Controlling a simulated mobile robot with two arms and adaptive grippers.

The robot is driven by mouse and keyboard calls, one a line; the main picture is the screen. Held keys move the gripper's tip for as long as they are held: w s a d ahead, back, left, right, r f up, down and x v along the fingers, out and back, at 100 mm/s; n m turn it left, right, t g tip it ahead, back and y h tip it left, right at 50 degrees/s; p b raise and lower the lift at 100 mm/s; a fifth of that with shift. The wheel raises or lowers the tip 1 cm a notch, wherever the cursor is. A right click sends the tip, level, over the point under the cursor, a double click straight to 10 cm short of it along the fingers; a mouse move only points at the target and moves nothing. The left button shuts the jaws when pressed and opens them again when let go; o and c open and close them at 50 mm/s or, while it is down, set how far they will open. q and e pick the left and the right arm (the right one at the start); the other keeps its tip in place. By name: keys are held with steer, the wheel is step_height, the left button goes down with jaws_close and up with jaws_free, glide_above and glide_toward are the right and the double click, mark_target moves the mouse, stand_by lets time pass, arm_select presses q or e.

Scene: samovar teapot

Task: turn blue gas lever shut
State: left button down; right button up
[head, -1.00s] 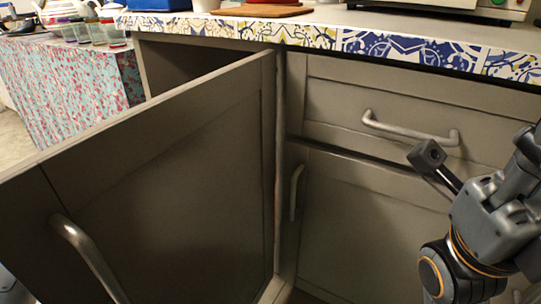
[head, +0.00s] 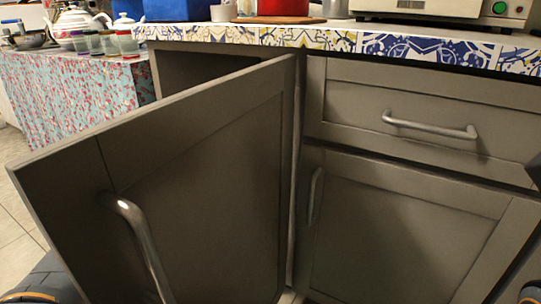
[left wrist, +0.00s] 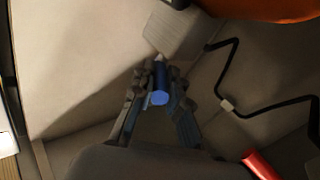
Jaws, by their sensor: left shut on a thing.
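In the left wrist view, my left gripper (left wrist: 159,80) is shut on the small blue lever (left wrist: 160,97). The fingers lie on both sides of it and cover part of it. A pale block-like part is just beyond the fingertips. The head view does not show the lever or the left gripper; only a dark piece of my left arm is at its lower left corner. A dark tip of my right gripper (head: 535,170) shows at the right edge of the head view, and its jaws are cut off.
A bent black pipe (left wrist: 226,104), a red piece (left wrist: 260,165) and a rounded orange object (left wrist: 265,8) are near the left gripper. In the head view, a cabinet door (head: 200,170) stands open under the tiled counter (head: 330,38). A drawer (head: 430,105) is closed.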

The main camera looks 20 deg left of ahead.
stand_by(0.3)
arm_select(q)
steer(key=c, duration=1.3)
jaws_free()
steer(key=v, duration=1.2)
